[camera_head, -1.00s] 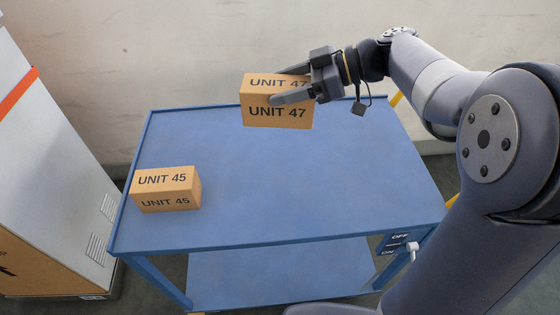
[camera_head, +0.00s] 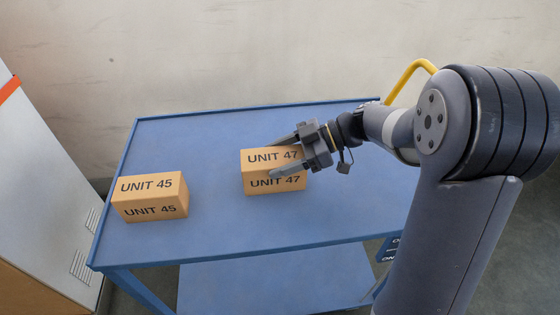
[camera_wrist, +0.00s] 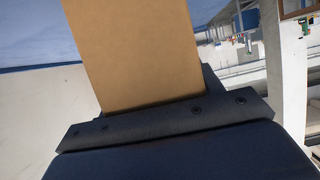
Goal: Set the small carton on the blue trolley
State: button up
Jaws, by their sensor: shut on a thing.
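A small tan carton marked UNIT 47 (camera_head: 262,172) is between the fingers of my gripper (camera_head: 288,157), which is shut on it. The carton is upright over the middle of the blue trolley's top (camera_head: 215,215). I cannot tell whether its underside touches the surface. A second tan carton marked UNIT 45 (camera_head: 150,197) rests on the left part of the trolley top, apart from the held one. In the wrist view the held carton's plain face (camera_wrist: 138,55) fills the upper middle, and the fingertips are hidden.
A grey cabinet (camera_head: 35,185) with an orange stripe stands to the left of the trolley. A pale wall (camera_head: 250,50) is behind it. The trolley has a lower shelf (camera_head: 270,280). The top is clear between the two cartons and along the front.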

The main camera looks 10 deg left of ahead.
jog(key=shift+f, duration=0.7)
jog(key=shift+f, duration=0.1)
jog(key=o, duration=1.2)
jog(key=shift+o, duration=0.2)
jog(key=v, duration=1.2)
